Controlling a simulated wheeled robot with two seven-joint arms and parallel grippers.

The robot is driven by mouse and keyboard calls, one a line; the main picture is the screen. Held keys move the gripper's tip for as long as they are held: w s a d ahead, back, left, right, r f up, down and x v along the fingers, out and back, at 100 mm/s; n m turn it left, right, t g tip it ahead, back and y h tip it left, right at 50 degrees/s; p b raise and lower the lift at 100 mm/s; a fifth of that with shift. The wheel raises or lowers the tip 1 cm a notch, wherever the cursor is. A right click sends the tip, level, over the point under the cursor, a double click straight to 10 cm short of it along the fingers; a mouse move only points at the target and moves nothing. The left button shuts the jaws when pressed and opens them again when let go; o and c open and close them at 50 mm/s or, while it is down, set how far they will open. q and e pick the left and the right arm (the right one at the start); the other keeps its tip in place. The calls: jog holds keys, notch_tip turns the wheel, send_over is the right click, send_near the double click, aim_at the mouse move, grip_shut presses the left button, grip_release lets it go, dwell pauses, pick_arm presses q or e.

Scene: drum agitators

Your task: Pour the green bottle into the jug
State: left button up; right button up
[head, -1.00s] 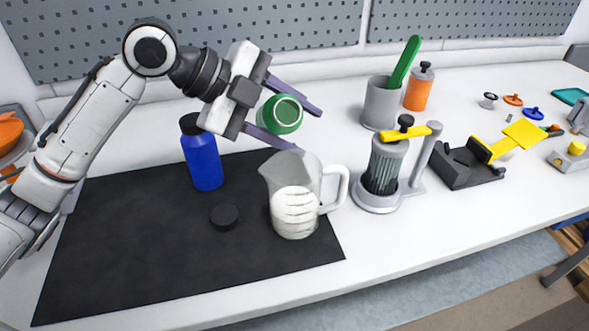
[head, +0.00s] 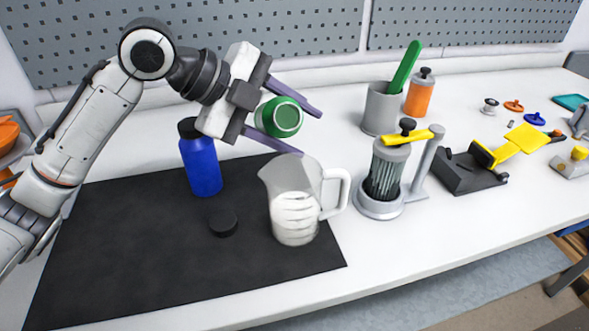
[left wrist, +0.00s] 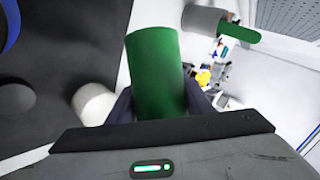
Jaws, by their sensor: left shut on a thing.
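My left gripper (head: 303,128) is shut on the green bottle (head: 268,121), which it holds tilted above and behind the jug. The bottle's round, pale-rimmed end faces the head camera. In the left wrist view the green bottle (left wrist: 156,70) lies between the fingers. The clear jug (head: 293,200) with a white handle stands upright on the black mat (head: 130,245), below the bottle and apart from it. Its lower part looks whitish. Part of the jug (left wrist: 93,103) also seems to show in the left wrist view. My right gripper is out of view.
A black cap (head: 223,222) lies left of the jug.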

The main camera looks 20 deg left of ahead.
pick_arm(q)
jog(key=shift+w+r+t+b, duration=0.15)
jog(key=shift+r+t+b, duration=0.15)
jog(key=shift+b, duration=0.25)
jog(key=shift+a+f+m+b, duration=0.1)
jog(key=shift+m+b, duration=0.2)
jog(key=shift+b, duration=0.15)
jog(key=shift+b, duration=0.4)
jog(key=shift+w+a+f+m+t+y+b, duration=0.15)
jog(key=shift+m+t+y+b, duration=0.2)
jog(key=shift+t+b, duration=0.4)
dwell(0.4)
jog(key=shift+r, duration=0.3)
dwell(0.7)
jog(key=shift+r+y, duration=0.1)
jog(key=shift+y, duration=0.15)
jog(key=shift+s+d+r+m+t+p, duration=0.3)
jog(key=shift+r+m+t+p, duration=0.15)
jog(key=shift+m, duration=0.1)
dwell(1.9)
